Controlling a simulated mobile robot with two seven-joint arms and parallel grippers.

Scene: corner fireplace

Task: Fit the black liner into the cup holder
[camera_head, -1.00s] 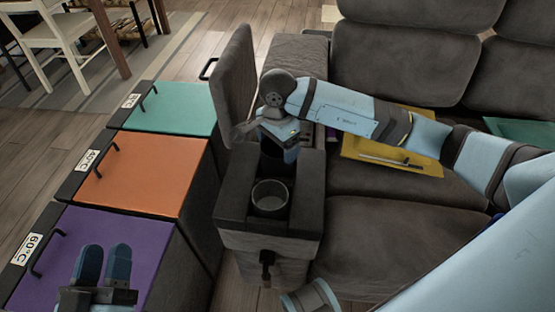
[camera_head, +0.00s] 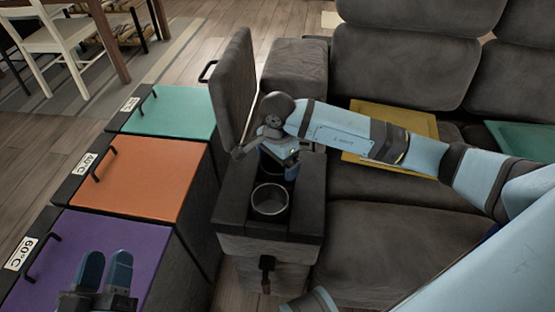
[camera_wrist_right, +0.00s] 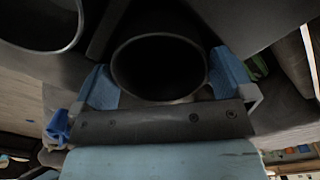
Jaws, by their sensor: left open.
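The cup holder block is the dark armrest console (camera_head: 232,215) in the middle of the head view. A metal-rimmed round cup (camera_head: 270,201) sits in its front part. My right gripper (camera_head: 283,158) is low over the console, just behind that cup. In the right wrist view, my right gripper's blue fingers (camera_wrist_right: 165,82) press on both sides of the black liner (camera_wrist_right: 158,68), a dark cylinder with an open mouth. The metal-rimmed cup is beside it at the left (camera_wrist_right: 40,48). How deep the liner sits is hidden. My left gripper (camera_head: 105,268) is open and empty over the purple lid.
The console's raised lid (camera_head: 233,90) stands at its back left. Boxes with teal (camera_head: 172,110), orange (camera_head: 140,175) and purple (camera_head: 125,238) lids line the left. The grey sofa (camera_head: 400,60) fills the right, with a yellow tray (camera_head: 415,118) on its seat.

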